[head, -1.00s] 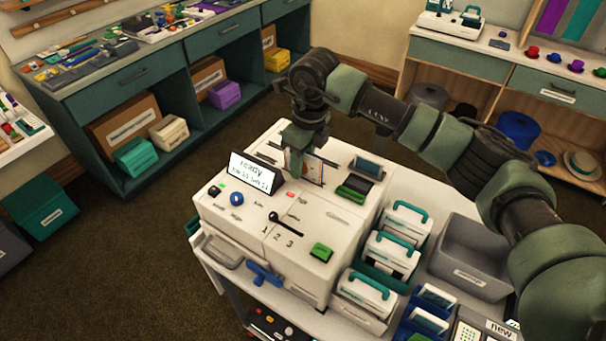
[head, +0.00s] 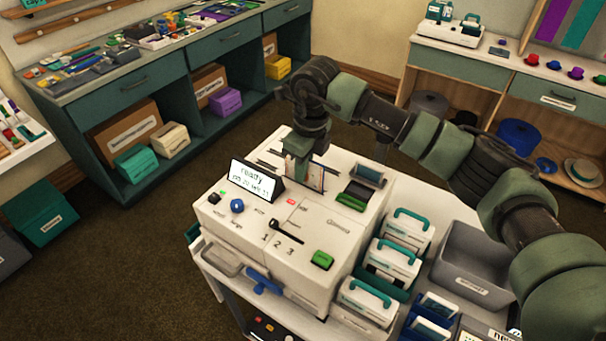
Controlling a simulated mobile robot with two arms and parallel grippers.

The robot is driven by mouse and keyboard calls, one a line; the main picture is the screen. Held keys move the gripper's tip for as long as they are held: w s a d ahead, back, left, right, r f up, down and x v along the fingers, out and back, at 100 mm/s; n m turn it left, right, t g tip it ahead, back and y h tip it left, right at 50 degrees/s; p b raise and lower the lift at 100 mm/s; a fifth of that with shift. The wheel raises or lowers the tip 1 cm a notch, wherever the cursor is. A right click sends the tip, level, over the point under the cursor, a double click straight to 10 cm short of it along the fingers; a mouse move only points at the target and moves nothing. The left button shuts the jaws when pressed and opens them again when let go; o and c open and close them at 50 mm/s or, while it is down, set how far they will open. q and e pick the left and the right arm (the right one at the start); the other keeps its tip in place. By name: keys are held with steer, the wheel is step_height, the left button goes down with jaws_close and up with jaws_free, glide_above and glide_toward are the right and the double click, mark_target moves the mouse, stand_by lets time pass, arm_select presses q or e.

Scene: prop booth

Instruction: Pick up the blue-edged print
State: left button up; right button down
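A print (head: 318,178) stands on edge in the back of the white printer-like machine (head: 318,228), just right of its display. A pale face and bluish and orange edges show; it is too small to tell its edge colour surely. My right gripper (head: 298,168) points down from above, close in front of and left of the print, and hides part of it. I cannot tell whether its fingers are around the print or beside it, or open or shut. My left gripper is not in view.
A dark roller unit with a green part (head: 355,196) is to the right. White cases with teal handles (head: 392,262) and a grey bin (head: 475,265) fill the cart's right side.

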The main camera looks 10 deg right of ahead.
step_height(320, 180, up, 21)
steer(key=b, duration=0.4)
steer(key=shift+f, duration=0.2)
steer(key=shift+f, duration=0.1)
